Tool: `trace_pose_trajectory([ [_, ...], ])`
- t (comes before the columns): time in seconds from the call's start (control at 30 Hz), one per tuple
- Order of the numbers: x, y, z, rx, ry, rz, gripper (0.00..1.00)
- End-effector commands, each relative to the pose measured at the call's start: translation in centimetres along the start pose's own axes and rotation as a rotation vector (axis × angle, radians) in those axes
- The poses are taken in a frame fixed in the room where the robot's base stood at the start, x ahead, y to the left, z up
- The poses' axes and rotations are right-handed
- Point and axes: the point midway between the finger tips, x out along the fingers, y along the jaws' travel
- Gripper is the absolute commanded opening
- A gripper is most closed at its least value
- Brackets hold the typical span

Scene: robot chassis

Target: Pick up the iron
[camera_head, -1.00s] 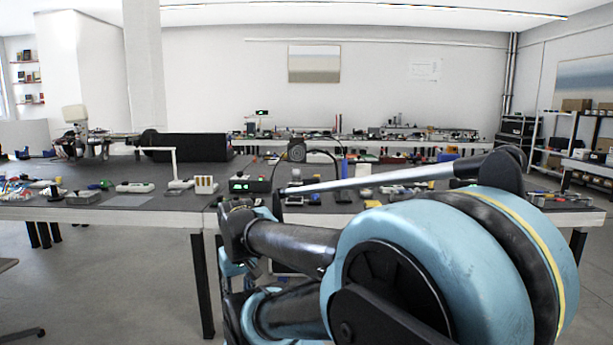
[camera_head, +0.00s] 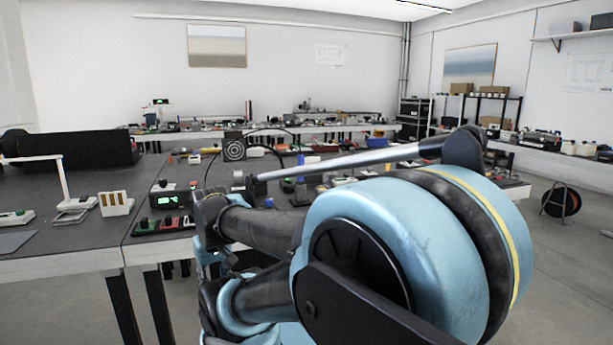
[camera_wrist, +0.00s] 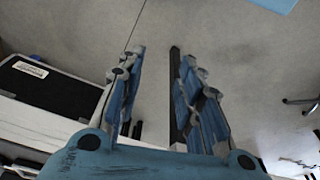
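I cannot make out an iron for certain in either view. A small station with a green lit display (camera_head: 170,199) stands near the front edge of the dark worktable (camera_head: 85,222) in the head view. A low red-and-black holder (camera_head: 162,226) lies in front of it. My gripper (camera_wrist: 163,58) shows in the wrist view with its two blue-padded fingers apart. Nothing is held between them; the grey floor and a dark upright bar show there. In the head view my arm covers part of the table, and my fingers cannot be made out.
A white lamp-like stand (camera_head: 65,185) and a white slotted block (camera_head: 115,203) stand left of the display. Many small items crowd the tables. Open floor (camera_head: 560,280) lies at the right, with a cable reel (camera_head: 561,201).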

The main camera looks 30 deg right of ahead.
Motion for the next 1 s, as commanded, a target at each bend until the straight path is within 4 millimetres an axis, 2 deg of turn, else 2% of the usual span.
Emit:
trace_pose_trajectory([
  [0.3,0.0,0.0,0.0,0.0,0.0,0.0,0.33],
  [0.37,0.0,0.0,0.0,0.002,0.0,-0.001,0.47],
  [0.43,-0.7,-0.1,0.6,0.018,0.011,-0.006,0.47],
  [0.53,-0.9,-0.2,-0.1,0.087,0.011,-0.032,0.47],
  [0.67,-1.5,-0.4,-2.0,0.261,0.011,-0.101,0.47],
  [0.8,-2.3,-0.3,-5.0,0.509,0.012,-0.201,0.47],
  [1.0,-3.5,1.1,-9.8,0.859,0.014,-0.354,0.47],
])
